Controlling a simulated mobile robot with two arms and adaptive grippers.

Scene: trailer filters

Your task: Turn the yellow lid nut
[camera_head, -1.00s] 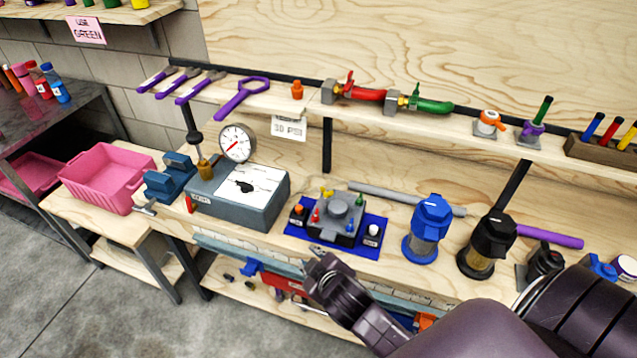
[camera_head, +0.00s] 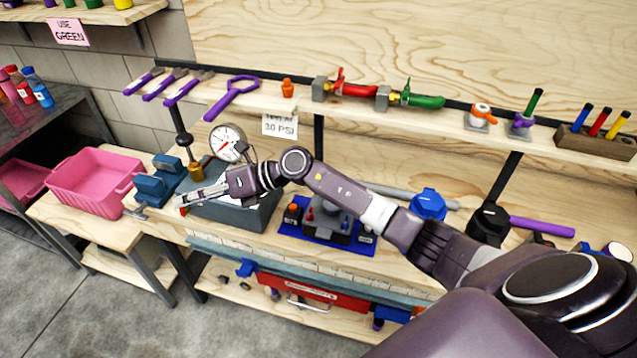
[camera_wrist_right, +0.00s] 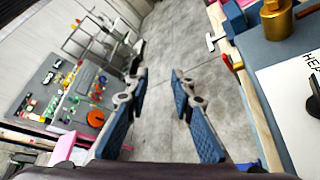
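The grey lidded block (camera_head: 322,228) with small coloured nuts stands on a blue mat (camera_head: 292,228) on the bench. My right forearm crosses in front of it and hides much of its top; I cannot make out a yellow nut on it. My right gripper (camera_head: 182,200) is over the left part of the grey gauge box, pointing left. In the right wrist view the gripper (camera_wrist_right: 159,75) is open, its blue-padded fingers apart with nothing between them. My left gripper is out of view.
Blue vise-like blocks (camera_head: 155,187) and a pink bin (camera_head: 92,180) lie left. Blue-capped (camera_head: 428,204) and black (camera_head: 490,227) canisters stand right. A shelf (camera_head: 300,103) runs above.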

